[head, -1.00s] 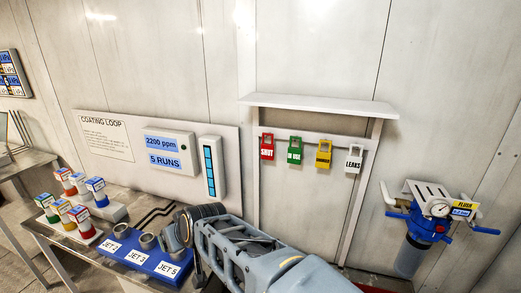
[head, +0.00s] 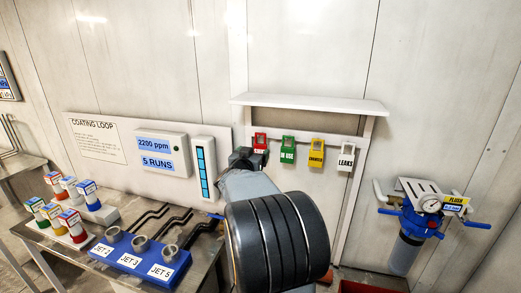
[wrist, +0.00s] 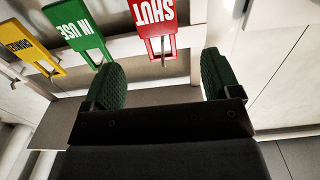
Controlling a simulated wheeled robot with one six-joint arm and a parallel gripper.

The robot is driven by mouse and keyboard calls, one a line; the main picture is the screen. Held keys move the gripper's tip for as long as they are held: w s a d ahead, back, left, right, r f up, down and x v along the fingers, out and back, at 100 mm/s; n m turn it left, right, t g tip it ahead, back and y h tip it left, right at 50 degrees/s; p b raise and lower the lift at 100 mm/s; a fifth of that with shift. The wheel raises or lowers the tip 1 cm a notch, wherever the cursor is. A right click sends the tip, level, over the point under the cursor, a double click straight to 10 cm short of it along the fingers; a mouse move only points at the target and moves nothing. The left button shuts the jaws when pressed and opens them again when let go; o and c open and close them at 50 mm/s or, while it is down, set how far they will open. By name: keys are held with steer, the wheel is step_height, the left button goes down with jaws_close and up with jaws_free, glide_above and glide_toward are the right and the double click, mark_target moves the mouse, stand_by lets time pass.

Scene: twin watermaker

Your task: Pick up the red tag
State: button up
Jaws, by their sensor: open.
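The red tag (head: 260,139), marked SHUT, hangs leftmost in the row on the wall rack; my gripper (head: 246,157) partly covers it in the head view. In the wrist view the red tag (wrist: 153,15) appears upside down at the top, cut off by the frame edge. Its loop hangs on the pale rail. My gripper (wrist: 160,72) is open, with one green-padded finger on either side of the tag's line. The tag's loop end shows between the fingertips in the picture; I see no finger touching it.
A green IN USE tag (head: 288,147) hangs just right of the red one, then a yellow tag (head: 316,152) and a white LEAKS tag (head: 346,157). A shelf (head: 310,103) juts out above them. The coating loop panel (head: 95,137) is to the left.

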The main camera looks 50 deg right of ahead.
mark_target(260, 144)
steer(key=shift+p+x, duration=0.95)
steer(key=shift+x, duration=3.15)
steer(key=shift+r, duration=0.15)
steer(key=c, duration=1)
steer(key=shift+r, duration=0.55)
steer(key=shift+s+a+r, duration=0.15)
steer(key=shift+a+r, duration=0.05)
steer(key=b+v, duration=0.2)
steer(key=v, duration=1.5)
steer(key=shift+s+a, duration=0.25)
